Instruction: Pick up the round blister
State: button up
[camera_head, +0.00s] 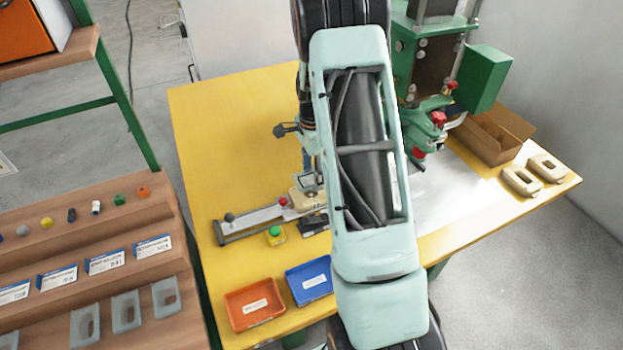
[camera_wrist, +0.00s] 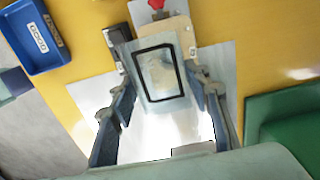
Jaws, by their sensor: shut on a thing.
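My gripper (camera_wrist: 160,84) is shut on a clear, pale sheet-like piece with a dark rectangular outline, which I take for the round blister (camera_wrist: 159,72). A blurred, milky shape shows inside the outline. The fingers lie at its left and right edges in the wrist view. Behind it are a beige block (camera_wrist: 180,30) and a bright plate on the yellow table. I cannot tell its exact height above them. In the head view my arm hides most of the gripper; a small pale piece (camera_head: 307,181) shows beside the arm, above the sealing fixture.
An orange tray (camera_head: 254,305) and a blue tray (camera_head: 310,281) lie at the table's front edge. A green press (camera_head: 430,75) stands at the back right, near an open cardboard box (camera_head: 492,130). A stepped wooden rack (camera_head: 100,240) is on the left. The table's back left is clear.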

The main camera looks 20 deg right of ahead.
jog(key=s+a+r+p, duration=0.2)
jog(key=s+a+r, duration=0.1)
jog(key=s+r, duration=0.8)
jog(key=shift+s+r+p, duration=0.3)
jog(key=shift+r+p, duration=0.1)
jog(key=shift+r, duration=0.5)
jog(key=shift+a, duration=0.15)
